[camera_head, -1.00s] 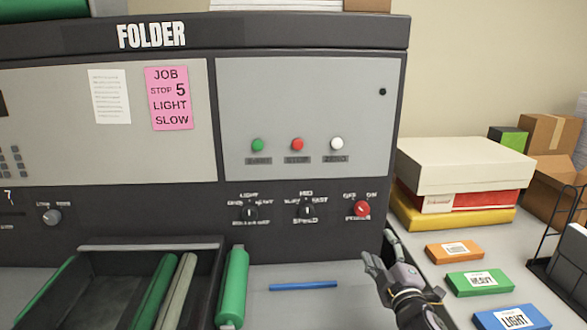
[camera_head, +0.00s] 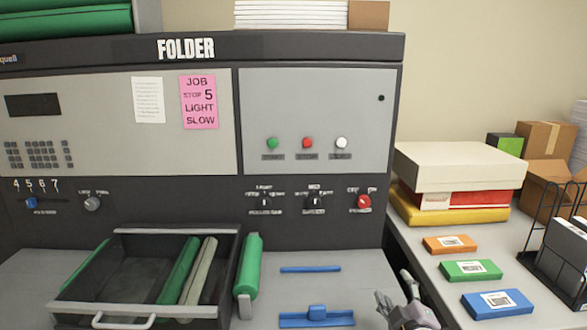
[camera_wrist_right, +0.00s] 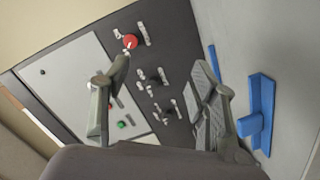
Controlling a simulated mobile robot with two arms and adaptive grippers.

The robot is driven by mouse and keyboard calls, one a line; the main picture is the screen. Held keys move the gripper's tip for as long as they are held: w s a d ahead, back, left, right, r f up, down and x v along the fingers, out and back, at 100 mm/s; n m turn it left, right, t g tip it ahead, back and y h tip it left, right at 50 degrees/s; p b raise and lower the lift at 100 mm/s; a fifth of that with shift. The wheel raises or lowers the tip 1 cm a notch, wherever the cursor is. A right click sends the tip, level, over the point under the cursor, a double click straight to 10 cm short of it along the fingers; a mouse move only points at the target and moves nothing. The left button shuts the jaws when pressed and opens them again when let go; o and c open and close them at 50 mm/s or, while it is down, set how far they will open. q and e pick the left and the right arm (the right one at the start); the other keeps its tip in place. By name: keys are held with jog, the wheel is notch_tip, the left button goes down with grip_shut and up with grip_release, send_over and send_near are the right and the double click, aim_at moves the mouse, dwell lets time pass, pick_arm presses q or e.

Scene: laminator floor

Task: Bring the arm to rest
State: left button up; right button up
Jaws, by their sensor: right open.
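My right gripper (camera_head: 396,288) is low in the head view, right of centre, beside the front of the folder (camera_head: 186,49). Its fingers are apart and nothing is between them. In the right wrist view the open right gripper (camera_wrist_right: 160,95) faces the folder's control panel, with the red power knob (camera_wrist_right: 130,41) beyond the fingers. In the head view this red knob (camera_head: 364,202) is on the panel's right, above the gripper and apart from it. My left gripper is not in view.
An open drawer or tray (camera_head: 130,290) with green and grey rollers juts out at left. A green roller (camera_head: 250,265), a blue bar (camera_head: 310,269) and a blue bracket (camera_head: 317,317) lie near the gripper. Coloured boxes (camera_head: 497,303) are at right.

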jog(key=s+f+m+g, duration=0.65)
jog(key=s+f, duration=0.75)
jog(key=s, duration=0.4)
jog(key=s+a+f+m+g, duration=0.1)
jog(key=s+f+g, duration=0.15)
jog(key=s, duration=0.75)
jog(key=s+a+f+m+g, duration=0.2)
jog(key=s+g, duration=0.2)
jog(key=s, duration=0.5)
notch_tip(320, 180, down, 26)
jog(key=g, duration=0.1)
jog(key=s+d+f, duration=0.1)
jog(key=s+f, duration=0.7)
jog(key=s, duration=0.1)
jog(key=s+d+f+n+g, duration=0.1)
jog(key=s+d+f, duration=0.1)
jog(key=s+f, duration=0.6)
jog(key=shift+s+d+f+g, duration=0.25)
jog(key=shift+s+f+g, duration=0.05)
jog(key=shift+s, duration=0.15)
